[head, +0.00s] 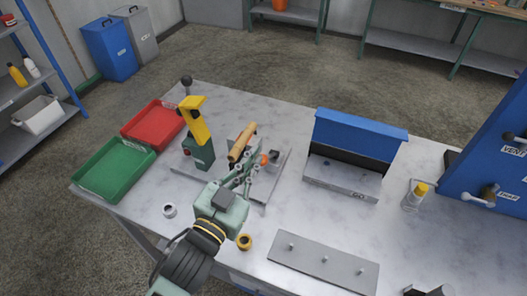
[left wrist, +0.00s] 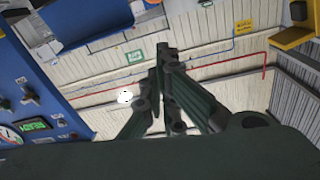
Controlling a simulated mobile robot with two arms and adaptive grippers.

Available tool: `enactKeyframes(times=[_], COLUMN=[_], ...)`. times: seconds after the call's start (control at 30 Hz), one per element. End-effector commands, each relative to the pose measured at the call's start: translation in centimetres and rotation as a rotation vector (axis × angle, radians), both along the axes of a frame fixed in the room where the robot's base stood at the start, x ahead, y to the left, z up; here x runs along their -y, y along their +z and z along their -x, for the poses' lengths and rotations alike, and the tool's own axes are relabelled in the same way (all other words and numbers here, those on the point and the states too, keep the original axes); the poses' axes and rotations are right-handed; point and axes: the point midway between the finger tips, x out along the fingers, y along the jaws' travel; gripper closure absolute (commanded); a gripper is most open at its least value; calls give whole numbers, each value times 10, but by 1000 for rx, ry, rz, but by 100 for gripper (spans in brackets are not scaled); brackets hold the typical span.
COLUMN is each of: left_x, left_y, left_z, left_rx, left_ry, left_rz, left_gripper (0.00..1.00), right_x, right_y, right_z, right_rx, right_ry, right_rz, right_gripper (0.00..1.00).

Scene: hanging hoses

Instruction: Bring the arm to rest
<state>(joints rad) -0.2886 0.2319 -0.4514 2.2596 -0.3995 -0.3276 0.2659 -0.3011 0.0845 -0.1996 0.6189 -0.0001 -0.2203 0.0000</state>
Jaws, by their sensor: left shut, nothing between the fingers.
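My left gripper (head: 246,168) reaches in from the bottom of the head view, over the grey table (head: 230,262). Its fingers are shut together with nothing between them. In the head view, the fingertips overlap a grey base plate with a wooden-handled tool (head: 243,141), and I cannot tell whether they touch it. In the left wrist view, the two fingers (left wrist: 160,52) meet at their tips in front of a panelled wall, with no object held. My right gripper does not show in either view.
A yellow-handled green device (head: 197,135) stands near the fingers. Red (head: 151,141) and green (head: 138,188) trays lie at left. A blue-hooded box (head: 361,132), a yellow-capped bottle (head: 415,196) and a pegged plate (head: 324,268) are at right.

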Motion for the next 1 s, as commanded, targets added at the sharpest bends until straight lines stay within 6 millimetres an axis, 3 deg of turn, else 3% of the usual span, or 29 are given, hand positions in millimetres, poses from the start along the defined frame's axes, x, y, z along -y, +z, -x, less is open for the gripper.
enactKeyframes(times=[0.2, 0.43, 0.53, 0.67, 0.77, 0.9, 1.0], left_x=[-7, -10, -19, -50, -80, -113, -127], left_y=[-1, -1, -12, -52, -95, -148, -174], left_z=[19, 21, 19, 21, 37, 77, 107], left_rx=[0, -5, -58, -238, -441, -722, -885], left_ry=[0, 4, 36, 132, 213, 288, 312], left_rz=[1, -1, -10, -42, -76, -124, -152], left_gripper=[100, 100, 100, 100, 100, 100, 100], right_x=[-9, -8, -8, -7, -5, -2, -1], right_y=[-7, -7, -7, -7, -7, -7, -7], right_z=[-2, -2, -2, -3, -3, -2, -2], right_rx=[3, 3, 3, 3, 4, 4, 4], right_ry=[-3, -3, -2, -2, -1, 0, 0], right_rz=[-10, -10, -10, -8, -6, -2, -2], right_gripper=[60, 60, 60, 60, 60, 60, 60])
